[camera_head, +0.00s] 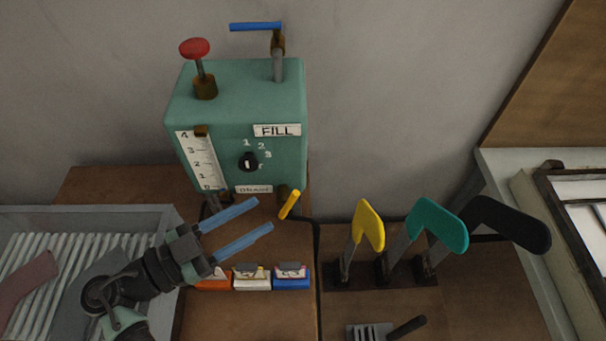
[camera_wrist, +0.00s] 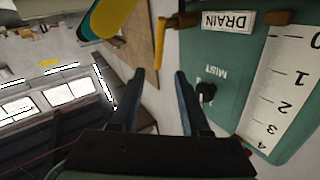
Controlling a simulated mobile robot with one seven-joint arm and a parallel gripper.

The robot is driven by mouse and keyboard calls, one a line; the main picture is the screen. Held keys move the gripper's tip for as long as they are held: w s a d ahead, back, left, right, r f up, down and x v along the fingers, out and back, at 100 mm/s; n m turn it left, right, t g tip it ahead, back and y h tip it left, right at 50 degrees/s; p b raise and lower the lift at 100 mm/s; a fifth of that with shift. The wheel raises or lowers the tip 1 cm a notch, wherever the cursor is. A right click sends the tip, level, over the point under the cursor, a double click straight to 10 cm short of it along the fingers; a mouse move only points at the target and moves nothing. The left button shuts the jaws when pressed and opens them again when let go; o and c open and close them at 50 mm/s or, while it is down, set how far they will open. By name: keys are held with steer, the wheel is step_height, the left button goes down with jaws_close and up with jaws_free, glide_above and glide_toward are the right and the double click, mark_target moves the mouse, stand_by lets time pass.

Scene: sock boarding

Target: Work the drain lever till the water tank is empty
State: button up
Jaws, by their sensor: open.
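The water tank (camera_head: 235,95) is a green box on the brown bench, with a white level scale (camera_head: 202,160) on its front; I cannot make out a water level. The DRAIN label (camera_head: 254,189) is low on the front. The yellow drain lever (camera_head: 289,204) slants from a brass valve beneath the tank. In the wrist view the lever (camera_wrist: 160,45) stands just beyond my fingertips, beside the DRAIN label (camera_wrist: 228,21). My gripper (camera_head: 263,214) is open and empty, its blue fingers pointing at the lever from the left, apparently without touching it.
A blue fill lever (camera_head: 255,27) and a red knob (camera_head: 194,47) top the tank. A dial (camera_head: 247,161) is on its front. Small coloured boxes (camera_head: 252,277) lie below my fingers. Yellow, teal and black boards (camera_head: 437,224) stand right. A grey ribbed basin (camera_head: 90,212) is left.

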steer(key=p+x, duration=0.2)
steer(key=x, duration=0.9)
steer(key=shift+d, duration=0.2)
steer(key=shift+s, duration=0.1)
jaws_close()
stand_by(0.9)
